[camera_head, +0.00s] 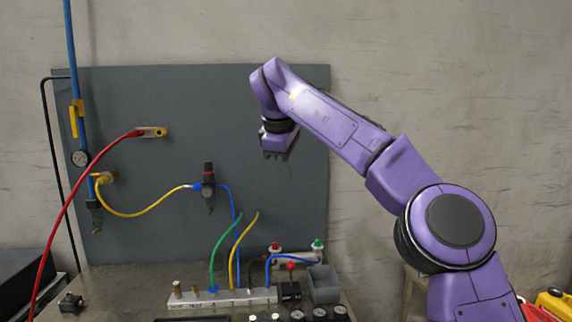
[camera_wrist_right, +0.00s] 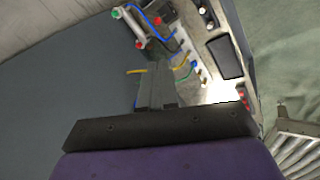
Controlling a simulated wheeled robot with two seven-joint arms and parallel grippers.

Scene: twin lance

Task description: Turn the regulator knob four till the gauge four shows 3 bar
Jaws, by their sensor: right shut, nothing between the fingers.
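Several small round dark gauges (camera_head: 319,313) show along the bottom edge of the head view, with pale knob-like caps (camera_head: 275,318) to their left. They are cut off by the frame, and I cannot tell which is gauge four or regulator knob four, nor read any needle. My right gripper (camera_head: 278,155) hangs in front of the grey back panel, high above the bench and apart from everything. It is shut and empty. Its closed fingers (camera_wrist_right: 156,85) also show in the right wrist view. My left gripper is not in view.
A white manifold (camera_head: 222,298) with green, yellow and blue hoses stands on the bench. A grey bin (camera_head: 324,284) is beside it. A filter unit (camera_head: 208,182) and a red hose (camera_head: 78,192) hang on the back panel (camera_head: 150,240).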

